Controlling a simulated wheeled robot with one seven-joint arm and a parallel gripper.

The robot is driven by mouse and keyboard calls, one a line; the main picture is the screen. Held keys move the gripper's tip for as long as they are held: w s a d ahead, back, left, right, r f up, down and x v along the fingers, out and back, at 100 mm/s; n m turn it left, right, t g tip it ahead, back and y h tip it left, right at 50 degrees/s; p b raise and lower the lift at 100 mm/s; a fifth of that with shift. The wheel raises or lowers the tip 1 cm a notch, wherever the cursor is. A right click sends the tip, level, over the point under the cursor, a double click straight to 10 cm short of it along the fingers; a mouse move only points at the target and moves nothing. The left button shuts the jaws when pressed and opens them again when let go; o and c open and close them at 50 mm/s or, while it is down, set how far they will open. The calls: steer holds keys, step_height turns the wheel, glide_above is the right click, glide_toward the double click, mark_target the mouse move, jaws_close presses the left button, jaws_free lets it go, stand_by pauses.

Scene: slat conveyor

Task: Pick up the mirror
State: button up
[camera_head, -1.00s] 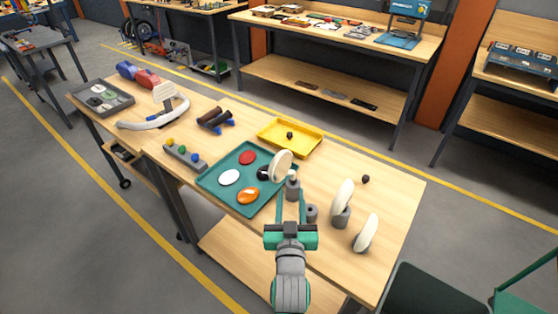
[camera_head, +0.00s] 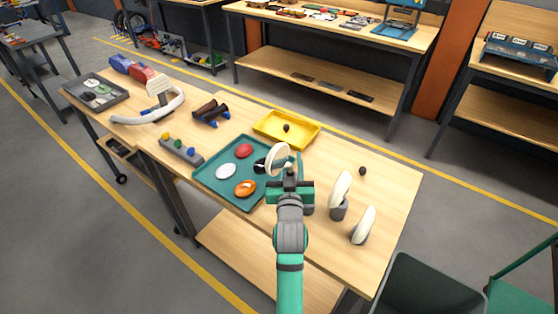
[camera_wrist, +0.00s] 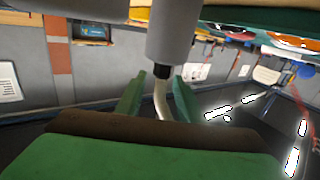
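A white oval mirror (camera_head: 277,159) stands on a grey post at the tray's right edge; my wrist hides most of the post. My gripper (camera_head: 289,170) reaches towards it from the near side, its fingers partly hidden. In the wrist view the two green fingers (camera_wrist: 160,97) are apart, with a narrow pale curved piece (camera_wrist: 160,103), apparently the mirror edge-on, between them. A grey cylinder (camera_wrist: 175,30) with a black tip meets that piece. I see a gap on the left finger's side. Two more white mirrors stand to the right, one (camera_head: 341,188) behind the other (camera_head: 363,225).
A teal tray (camera_head: 208,176) holds red, white and orange ovals. A yellow tray (camera_head: 300,137) lies behind it. The bench's right end has bare room around a small black ball (camera_head: 362,171).

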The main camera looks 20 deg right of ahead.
steer(key=shift+w+d, duration=0.25)
steer(key=shift+w, duration=0.45)
steer(key=shift+c, duration=0.6)
